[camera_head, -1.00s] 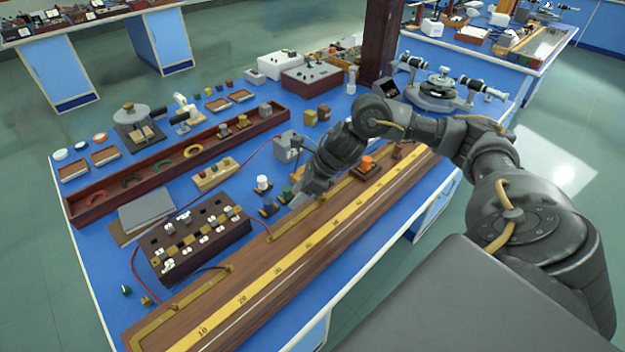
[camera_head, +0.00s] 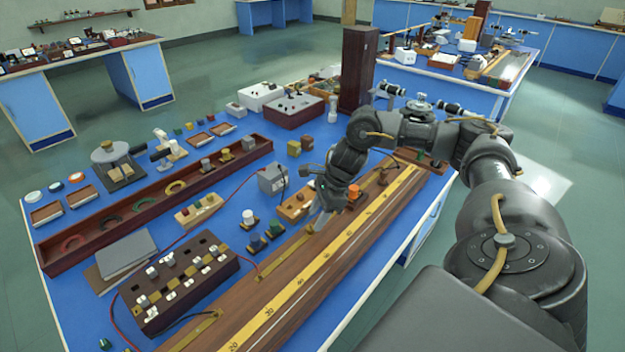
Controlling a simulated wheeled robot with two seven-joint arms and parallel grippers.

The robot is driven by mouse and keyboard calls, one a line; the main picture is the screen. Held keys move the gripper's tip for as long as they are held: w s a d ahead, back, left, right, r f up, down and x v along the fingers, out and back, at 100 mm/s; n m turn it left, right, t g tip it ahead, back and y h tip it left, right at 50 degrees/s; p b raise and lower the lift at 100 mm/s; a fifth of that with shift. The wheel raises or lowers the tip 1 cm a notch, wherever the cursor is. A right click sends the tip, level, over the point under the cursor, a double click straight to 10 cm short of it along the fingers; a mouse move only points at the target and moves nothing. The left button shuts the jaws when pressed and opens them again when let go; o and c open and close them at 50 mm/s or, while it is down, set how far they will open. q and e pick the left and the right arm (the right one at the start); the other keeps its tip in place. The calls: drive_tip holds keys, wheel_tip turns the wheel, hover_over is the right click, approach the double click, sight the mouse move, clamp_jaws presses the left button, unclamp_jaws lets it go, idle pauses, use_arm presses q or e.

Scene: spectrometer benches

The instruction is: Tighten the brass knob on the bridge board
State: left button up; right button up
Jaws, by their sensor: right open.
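The bridge board (camera_head: 330,262) is a long brown wooden board with a yellow scale (camera_head: 300,283) and brass strips (camera_head: 285,255) along it. My right gripper (camera_head: 318,223) is low over the board, beside the far end of the middle brass strip. Its fingers point down and are open. The fingertips are small, and I cannot tell whether they touch anything. I cannot make out the brass knob clearly; the gripper and forearm hide part of the board there. An orange-topped piece (camera_head: 353,192) stands just right of the gripper. My left gripper is not in view.
A dark block with white-and-brass plugs (camera_head: 180,282) stands left of the board. Small coloured terminals (camera_head: 263,238) and a grey box (camera_head: 272,180) stand close to the gripper. A long red-brown tray (camera_head: 110,225) lies farther back. Red wires cross the blue table.

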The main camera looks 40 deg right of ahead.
sight(311, 226)
drive_tip(key=shift+x, duration=1.9)
clamp_jaws()
